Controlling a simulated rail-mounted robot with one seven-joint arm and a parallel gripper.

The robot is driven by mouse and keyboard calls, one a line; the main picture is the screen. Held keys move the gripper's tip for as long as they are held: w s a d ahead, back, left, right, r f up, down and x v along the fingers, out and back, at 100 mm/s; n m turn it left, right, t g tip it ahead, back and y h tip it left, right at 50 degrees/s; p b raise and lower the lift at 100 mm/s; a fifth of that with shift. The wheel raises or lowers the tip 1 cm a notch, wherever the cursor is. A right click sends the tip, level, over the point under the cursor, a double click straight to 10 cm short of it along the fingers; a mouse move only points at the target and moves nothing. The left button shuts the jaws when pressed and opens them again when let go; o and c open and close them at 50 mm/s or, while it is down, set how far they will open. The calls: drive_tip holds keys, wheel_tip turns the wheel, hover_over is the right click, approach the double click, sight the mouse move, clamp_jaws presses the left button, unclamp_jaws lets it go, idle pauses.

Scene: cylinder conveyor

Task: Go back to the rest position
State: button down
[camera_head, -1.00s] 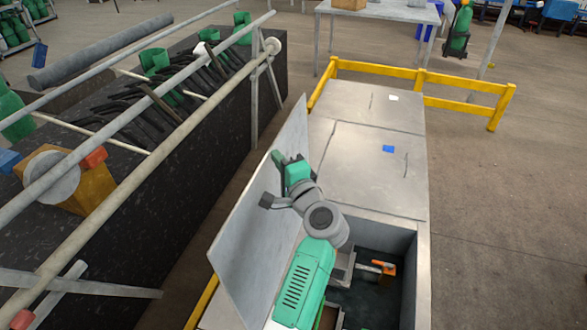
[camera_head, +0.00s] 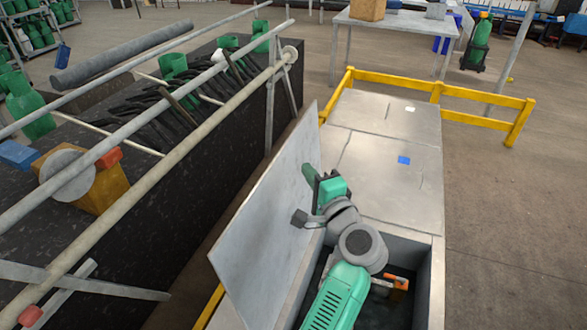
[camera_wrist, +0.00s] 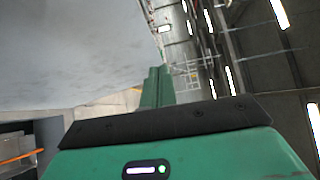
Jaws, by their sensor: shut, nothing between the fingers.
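My green and grey arm (camera_head: 340,290) reaches up over the open pit in the grey metal platform. My gripper (camera_head: 309,172) is beside the raised metal cover plate, partly seen end-on; whether it touches the plate cannot be told. In the wrist view my gripper (camera_wrist: 156,80) shows as narrow green fingers close together, shut with nothing held. The pale plate fills the upper left of that view.
The tilted cover plate (camera_head: 270,220) stands close on the left of my arm. An orange part (camera_head: 397,282) sits in the pit. A yellow rail (camera_head: 440,92) edges the platform. The railed conveyor (camera_head: 190,200) is at left. Open floor (camera_head: 520,220) lies right.

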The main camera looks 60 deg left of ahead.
drive_tip(key=s+d, duration=0.1)
drive_tip(key=d, duration=0.5)
drive_tip(key=shift+d+r+b, duration=0.25)
drive_tip(key=shift+d+b, duration=0.15)
drive_tip(key=shift+b, duration=0.05)
